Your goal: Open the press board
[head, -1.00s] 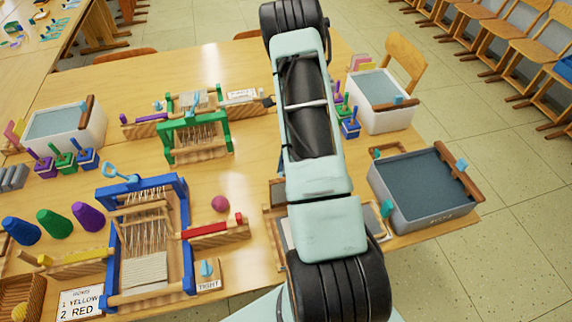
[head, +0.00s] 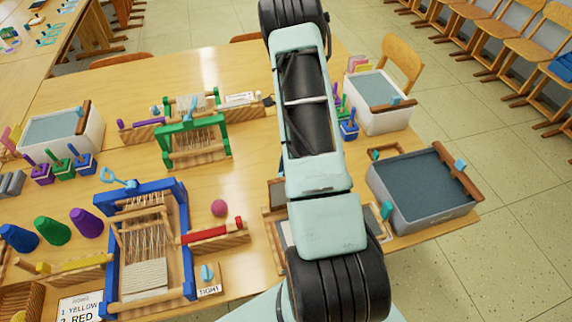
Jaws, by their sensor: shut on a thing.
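What looks like the press board lies on the table to the right of the blue loom, mostly hidden behind my arm. Its wooden frame edge (head: 268,240) shows left of the arm. A small teal knob (head: 386,211) beside a grey panel shows right of the arm; I cannot tell whether they belong to the same board. I cannot tell how far the board stands open. My arm reaches across the middle of the head view, and its links cover the gripper, so the fingers and what they touch are hidden.
A grey vat (head: 425,190) with a brown bar stands close on the right. The blue loom (head: 150,245), red bar (head: 205,233) and pink ball (head: 219,208) are on the left. A green loom (head: 192,140) and a white vat (head: 378,104) stand farther back.

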